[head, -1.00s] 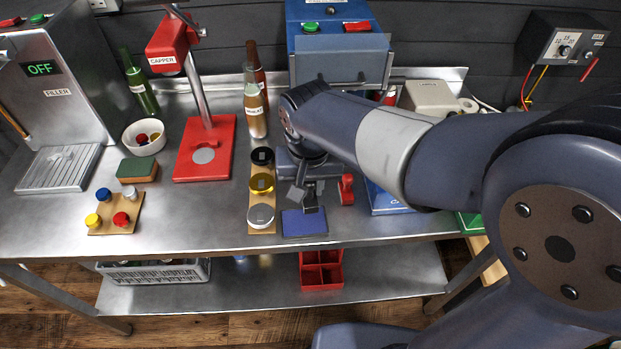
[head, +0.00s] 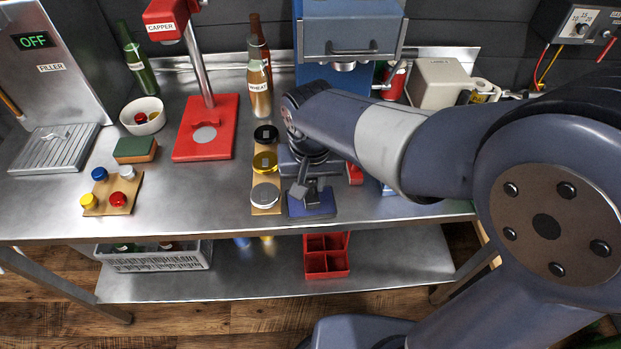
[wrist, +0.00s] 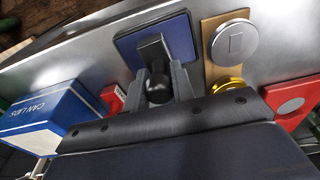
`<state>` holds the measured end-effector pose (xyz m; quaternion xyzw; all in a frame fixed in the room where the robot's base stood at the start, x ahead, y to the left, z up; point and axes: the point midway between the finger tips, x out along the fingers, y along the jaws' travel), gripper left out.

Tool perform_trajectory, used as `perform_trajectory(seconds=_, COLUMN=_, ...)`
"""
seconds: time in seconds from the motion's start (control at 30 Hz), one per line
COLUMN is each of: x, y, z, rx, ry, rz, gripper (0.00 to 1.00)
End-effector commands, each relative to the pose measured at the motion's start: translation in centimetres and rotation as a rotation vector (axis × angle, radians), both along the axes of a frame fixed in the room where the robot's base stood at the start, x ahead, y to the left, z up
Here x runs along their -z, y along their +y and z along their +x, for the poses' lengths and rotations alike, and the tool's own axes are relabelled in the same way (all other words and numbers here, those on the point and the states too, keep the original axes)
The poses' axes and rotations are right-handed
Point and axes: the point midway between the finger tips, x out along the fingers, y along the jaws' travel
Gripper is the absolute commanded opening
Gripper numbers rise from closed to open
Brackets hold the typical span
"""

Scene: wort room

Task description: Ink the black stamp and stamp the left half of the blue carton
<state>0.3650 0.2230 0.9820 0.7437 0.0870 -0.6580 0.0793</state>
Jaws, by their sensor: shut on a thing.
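My gripper (head: 305,188) is shut on the black stamp (head: 312,196), which is upright. In the wrist view, the stamp's round black knob (wrist: 158,88) sits between the gripper's grey fingers, with its block (wrist: 152,50) beyond. The stamp is over the dark blue ink pad (wrist: 180,33), which also shows in the head view (head: 325,209). I cannot tell whether its face touches the pad. The blue carton (wrist: 55,112), marked CAN LIDS, is at the left of the wrist view. My arm hides most of it in the head view.
A wooden strip with black (head: 266,135), gold (head: 265,161) and silver (head: 265,194) lids lies close left of the pad. A red object (wrist: 112,98) stands between pad and carton. The red capper (head: 205,140) is farther left. The bench's front edge (head: 220,232) is near the pad.

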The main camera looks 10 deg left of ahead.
Motion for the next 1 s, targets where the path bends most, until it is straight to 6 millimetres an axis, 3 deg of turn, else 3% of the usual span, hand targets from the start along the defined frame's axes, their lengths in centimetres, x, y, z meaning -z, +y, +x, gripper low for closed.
perform_trajectory(seconds=1.0, x=0.48, y=0.0, z=-0.01, rx=0.0, ry=0.001, rz=0.0, gripper=0.09)
